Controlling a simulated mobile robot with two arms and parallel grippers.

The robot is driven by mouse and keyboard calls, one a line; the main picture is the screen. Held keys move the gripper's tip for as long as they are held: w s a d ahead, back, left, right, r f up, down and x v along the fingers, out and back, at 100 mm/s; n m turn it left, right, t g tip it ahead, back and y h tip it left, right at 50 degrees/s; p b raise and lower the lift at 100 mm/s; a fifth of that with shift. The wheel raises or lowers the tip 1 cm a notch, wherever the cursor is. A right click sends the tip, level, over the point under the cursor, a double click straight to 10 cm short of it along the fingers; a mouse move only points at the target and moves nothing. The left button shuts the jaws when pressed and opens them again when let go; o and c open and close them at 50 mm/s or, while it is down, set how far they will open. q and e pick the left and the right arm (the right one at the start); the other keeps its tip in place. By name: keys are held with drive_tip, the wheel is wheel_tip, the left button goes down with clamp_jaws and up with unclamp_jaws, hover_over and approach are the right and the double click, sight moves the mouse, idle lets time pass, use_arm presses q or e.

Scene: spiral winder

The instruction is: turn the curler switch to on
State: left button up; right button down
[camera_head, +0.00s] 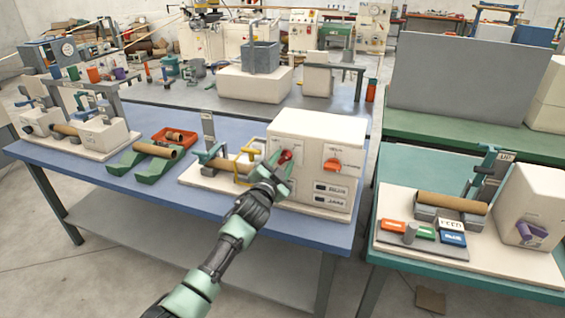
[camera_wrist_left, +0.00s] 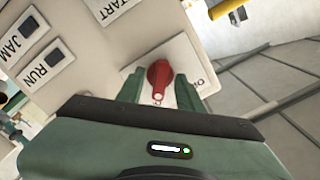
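The curler machine (camera_head: 318,130) is a cream box on the blue table. A red rotary switch (camera_head: 285,156) is on its front, left of an orange knob (camera_head: 333,165). In the left wrist view the red switch (camera_wrist_left: 160,80) sits on a white plate with partly hidden lettering. My left gripper (camera_head: 280,165) is at this switch. Its two green fingers (camera_wrist_left: 159,90) are apart, one on each side of the red switch, with gaps visible. The switch's handle points toward the gripper's palm in the wrist view. My right gripper is not in view.
RUN (camera_wrist_left: 45,65) and JAM (camera_wrist_left: 22,35) indicators are on the machine face. A yellow handle (camera_head: 246,160) and a brown tube (camera_head: 217,164) are left of the switch. A teal table (camera_head: 400,270) with another device stands to the right, across a gap.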

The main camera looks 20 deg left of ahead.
use_arm(q)
drive_tip(key=s, duration=0.7)
drive_tip(key=shift+s+b, duration=0.3)
drive_tip(key=shift+s, duration=0.1)
drive_tip(key=shift+a, duration=0.15)
